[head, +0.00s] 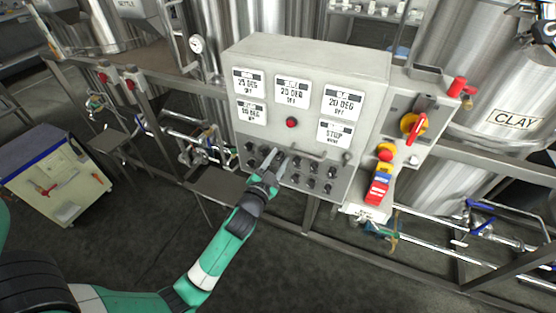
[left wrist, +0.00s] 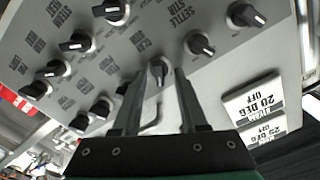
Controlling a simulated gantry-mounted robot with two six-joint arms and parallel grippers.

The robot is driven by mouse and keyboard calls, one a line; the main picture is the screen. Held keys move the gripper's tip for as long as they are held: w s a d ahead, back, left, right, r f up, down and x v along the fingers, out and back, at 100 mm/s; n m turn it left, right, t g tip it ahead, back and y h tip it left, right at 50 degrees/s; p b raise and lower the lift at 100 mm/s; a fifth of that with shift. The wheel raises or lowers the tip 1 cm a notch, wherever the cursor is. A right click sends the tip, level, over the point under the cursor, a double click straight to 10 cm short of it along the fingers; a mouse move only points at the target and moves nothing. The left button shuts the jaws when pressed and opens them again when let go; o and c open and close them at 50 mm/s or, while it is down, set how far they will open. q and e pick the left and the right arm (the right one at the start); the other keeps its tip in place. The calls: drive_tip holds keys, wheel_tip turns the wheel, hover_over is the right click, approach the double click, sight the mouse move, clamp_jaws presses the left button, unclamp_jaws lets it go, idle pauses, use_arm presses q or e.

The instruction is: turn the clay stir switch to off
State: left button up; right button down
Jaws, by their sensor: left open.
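The grey control panel (head: 262,122) carries rows of small black rotary switches at its lower front. My left gripper (head: 272,160) is at the left part of these rows, fingers pointing at the panel. In the left wrist view the gripper (left wrist: 158,88) is open, with one black switch (left wrist: 158,70) showing between its fingertips. The label (left wrist: 143,38) beside that switch seems to read clay stir, but it is blurred and rotated. The switch's white pointer mark shows. I cannot tell whether the fingers touch it. My right gripper is in neither view.
Other switches (left wrist: 199,44) stand close around the fingers. A red button (head: 291,122) is above. A side box has a red and yellow isolator (head: 414,124). A tank labelled CLAY (head: 515,119) stands right.

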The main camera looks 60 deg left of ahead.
use_arm(q)
clamp_jaws()
drive_tip(key=shift+n+b, duration=0.3)
drive_tip(key=shift+n, duration=0.1)
drive_tip(key=shift+f+n+b, duration=0.1)
drive_tip(key=shift+n+b, duration=0.5)
drive_tip(key=shift+n, duration=0.4)
drive_tip(key=n+b, duration=0.1)
drive_tip(key=n, duration=0.2)
drive_tip(key=shift+s+a+n+b, duration=0.1)
drive_tip(key=shift+s+n+b, duration=0.05)
drive_tip(key=shift+n+b, duration=0.2)
drive_tip(key=n+b, duration=0.2)
drive_tip(key=n, duration=0.3)
drive_tip(key=shift+s+a+n, duration=0.1)
drive_tip(key=shift+n, duration=0.15)
unclamp_jaws()
